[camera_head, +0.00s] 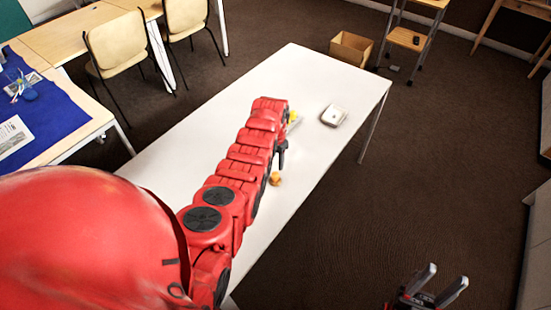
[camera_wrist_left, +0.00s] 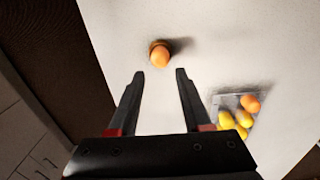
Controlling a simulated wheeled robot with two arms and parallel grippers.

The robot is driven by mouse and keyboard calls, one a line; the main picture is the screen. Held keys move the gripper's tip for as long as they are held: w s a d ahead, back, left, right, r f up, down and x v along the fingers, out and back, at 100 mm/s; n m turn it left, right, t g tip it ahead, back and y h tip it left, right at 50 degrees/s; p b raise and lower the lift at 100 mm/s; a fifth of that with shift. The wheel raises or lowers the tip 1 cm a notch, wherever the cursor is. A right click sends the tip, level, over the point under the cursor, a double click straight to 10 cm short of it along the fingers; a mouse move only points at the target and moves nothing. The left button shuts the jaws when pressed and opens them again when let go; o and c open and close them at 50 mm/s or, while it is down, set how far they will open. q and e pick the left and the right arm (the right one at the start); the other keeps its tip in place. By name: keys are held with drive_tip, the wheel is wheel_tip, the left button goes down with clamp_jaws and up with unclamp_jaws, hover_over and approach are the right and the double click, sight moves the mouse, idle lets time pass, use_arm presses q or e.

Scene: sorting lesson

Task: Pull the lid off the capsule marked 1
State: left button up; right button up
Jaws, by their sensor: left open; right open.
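An orange capsule (camera_head: 275,179) stands alone on the white table (camera_head: 315,160) near its right edge. It also shows in the left wrist view (camera_wrist_left: 160,56), just beyond the fingertips; no number is readable on it. My left gripper (camera_wrist_left: 160,72) is open and empty, with the capsule ahead of the gap between its fingers, apart from them. In the head view the left gripper (camera_head: 281,155) is mostly hidden by my red arm. My right gripper (camera_head: 448,279) is open and empty, away from the table at the lower right.
A grey tray (camera_wrist_left: 222,101) holds several orange and yellow capsules; in the head view the arm partly covers it. A cardboard box (camera_head: 350,48) stands on the floor beyond. The table's left side is clear.

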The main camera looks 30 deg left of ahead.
sight(275, 173)
use_arm(q)
drive_tip(key=shift+f+b, duration=2.95)
drive_tip(key=shift+f, duration=0.6)
drive_tip(key=c, duration=0.5)
drive_tip(key=shift+r+p, duration=1.2)
drive_tip(key=shift+r, duration=0.2)
drive_tip(key=shift+r+p, duration=1.6)
drive_tip(key=shift+r, duration=0.65)
drive_tip(key=shift+f, duration=0.1)
